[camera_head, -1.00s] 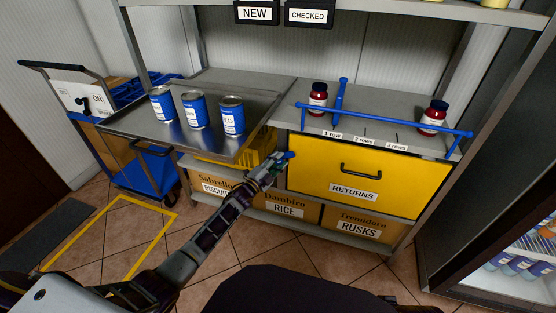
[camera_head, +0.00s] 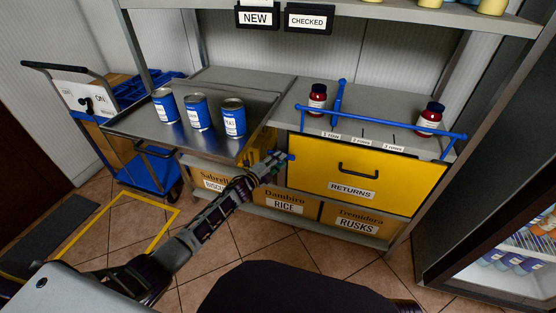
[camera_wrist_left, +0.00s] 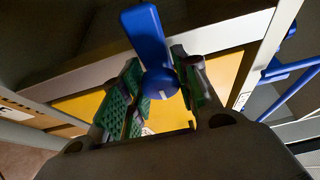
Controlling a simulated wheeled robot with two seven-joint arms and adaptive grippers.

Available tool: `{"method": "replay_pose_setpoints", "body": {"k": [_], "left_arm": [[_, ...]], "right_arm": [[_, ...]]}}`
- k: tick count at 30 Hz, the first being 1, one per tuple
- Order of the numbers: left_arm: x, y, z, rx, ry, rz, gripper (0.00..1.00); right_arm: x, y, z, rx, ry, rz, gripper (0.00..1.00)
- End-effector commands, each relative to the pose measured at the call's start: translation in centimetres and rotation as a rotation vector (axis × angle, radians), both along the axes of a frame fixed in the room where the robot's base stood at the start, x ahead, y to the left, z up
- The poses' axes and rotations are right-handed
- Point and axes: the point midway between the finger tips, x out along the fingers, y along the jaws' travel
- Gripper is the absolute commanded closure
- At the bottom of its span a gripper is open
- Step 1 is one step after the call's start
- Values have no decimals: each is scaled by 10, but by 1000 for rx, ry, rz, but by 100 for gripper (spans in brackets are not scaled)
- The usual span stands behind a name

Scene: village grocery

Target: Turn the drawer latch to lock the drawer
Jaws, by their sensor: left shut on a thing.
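The yellow drawer (camera_head: 318,174), labelled RETURNS, has a black handle (camera_head: 358,170) and sits under the right part of the counter. It looks closed. The blue latch (camera_head: 291,157) is at the drawer's upper left edge. In the left wrist view the latch (camera_wrist_left: 147,32) shows as a blue lever with a round hub, its lever pointing up in that picture. My left gripper (camera_head: 279,158) is at the latch. In the left wrist view its green-padded fingers (camera_wrist_left: 162,82) are on either side of the hub, shut on it. My right gripper is not in view.
A blue rail (camera_head: 390,127) and two dark red jars (camera_head: 317,96) are on the counter above the drawer. Three blue cans (camera_head: 197,113) stand on the metal tray at left. Boxes labelled RICE (camera_head: 285,208) and RUSKS sit below. A glass-fronted cooler (camera_head: 510,250) is at right.

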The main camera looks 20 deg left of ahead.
Motion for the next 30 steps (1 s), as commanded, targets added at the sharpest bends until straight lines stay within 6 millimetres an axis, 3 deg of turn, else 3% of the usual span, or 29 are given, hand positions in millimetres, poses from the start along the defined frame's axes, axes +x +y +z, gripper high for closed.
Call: {"method": "replay_pose_setpoints", "body": {"k": [9,10,15,30], "left_arm": [[-1,0,-2,4,2,-1,93],[-1,0,-2,4,2,-1,66],[0,0,-1,3,1,0,46],[-3,2,-1,1,0,0,46]], "right_arm": [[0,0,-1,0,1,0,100],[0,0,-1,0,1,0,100],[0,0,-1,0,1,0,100],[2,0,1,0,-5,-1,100]]}}
